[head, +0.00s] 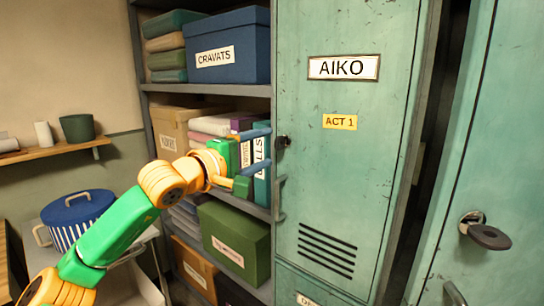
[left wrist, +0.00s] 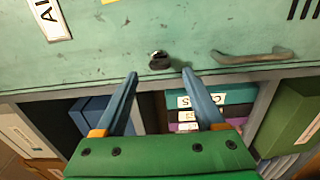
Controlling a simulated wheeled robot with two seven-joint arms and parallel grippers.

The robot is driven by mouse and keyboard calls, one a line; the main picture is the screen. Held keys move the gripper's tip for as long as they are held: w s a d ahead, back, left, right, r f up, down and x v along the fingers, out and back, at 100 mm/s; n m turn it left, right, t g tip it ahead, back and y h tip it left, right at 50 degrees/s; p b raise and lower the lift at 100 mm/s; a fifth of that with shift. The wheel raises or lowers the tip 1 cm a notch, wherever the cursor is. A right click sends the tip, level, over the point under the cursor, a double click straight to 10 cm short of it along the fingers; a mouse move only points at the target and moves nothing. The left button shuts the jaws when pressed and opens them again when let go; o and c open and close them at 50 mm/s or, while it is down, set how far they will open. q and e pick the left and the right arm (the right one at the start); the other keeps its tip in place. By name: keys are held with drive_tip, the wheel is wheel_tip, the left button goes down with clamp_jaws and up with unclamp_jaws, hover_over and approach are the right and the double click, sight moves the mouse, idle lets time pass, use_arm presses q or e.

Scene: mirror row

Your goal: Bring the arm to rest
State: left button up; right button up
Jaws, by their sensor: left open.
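My left gripper (head: 275,156) is in front of the shelf, at the left edge of the teal locker door (head: 345,150) labelled AIKO. Its two blue fingers are spread with nothing between them. In the left wrist view the open fingertips (left wrist: 160,74) point at the door, close to a dark round knob (left wrist: 159,60). The knob also shows in the head view (head: 283,141). I cannot tell whether the fingertips touch the door. My left arm (head: 118,232) reaches up from the lower left. My right gripper is not in view.
A metal handle (left wrist: 252,57) is on the door beside the knob. The shelf holds a blue CRAVATS box (head: 229,52) and a green box (head: 236,240). A striped pot with a blue lid (head: 76,208) stands left of my arm. Another locker with a latch (head: 486,234) is at right.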

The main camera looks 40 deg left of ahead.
use_arm(q)
drive_tip(key=s+b, duration=0.1)
drive_tip(key=s, duration=0.2)
drive_tip(key=shift+s+a, duration=0.1)
drive_tip(key=shift+s, duration=0.15)
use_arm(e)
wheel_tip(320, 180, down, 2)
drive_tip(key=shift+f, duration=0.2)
